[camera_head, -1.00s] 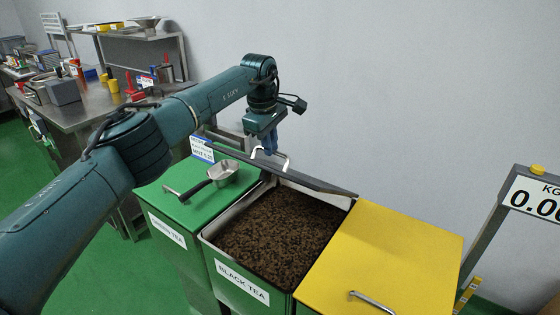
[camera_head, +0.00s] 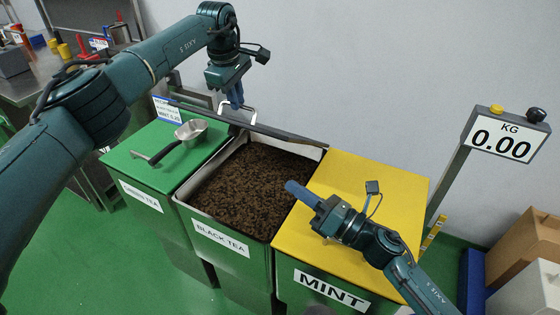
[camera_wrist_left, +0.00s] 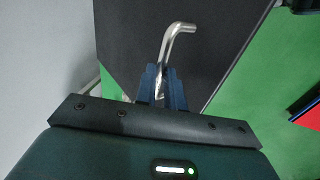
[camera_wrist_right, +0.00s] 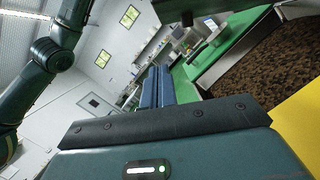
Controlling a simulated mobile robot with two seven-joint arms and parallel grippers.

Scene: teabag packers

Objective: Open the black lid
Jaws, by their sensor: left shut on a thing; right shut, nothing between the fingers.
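The black lid (camera_head: 268,129) stands raised at the back of the BLACK TEA bin (camera_head: 222,236), seen nearly edge-on in the head view. The bin's dark tea is uncovered. In the left wrist view the lid (camera_wrist_left: 125,45) is a broad dark panel with a bent metal handle (camera_wrist_left: 170,48). My left gripper (camera_head: 236,103) is shut on this handle; it also shows in the left wrist view (camera_wrist_left: 164,92). My right gripper (camera_head: 292,186) is shut and empty, above the edge between the tea and the yellow lid.
A metal scoop (camera_head: 190,132) with a dark handle lies on the green lid (camera_head: 165,150) at left. The yellow MINT lid (camera_head: 365,190) is at right. A scale display (camera_head: 503,137) reads 0.00. Cardboard boxes (camera_head: 530,250) stand at far right.

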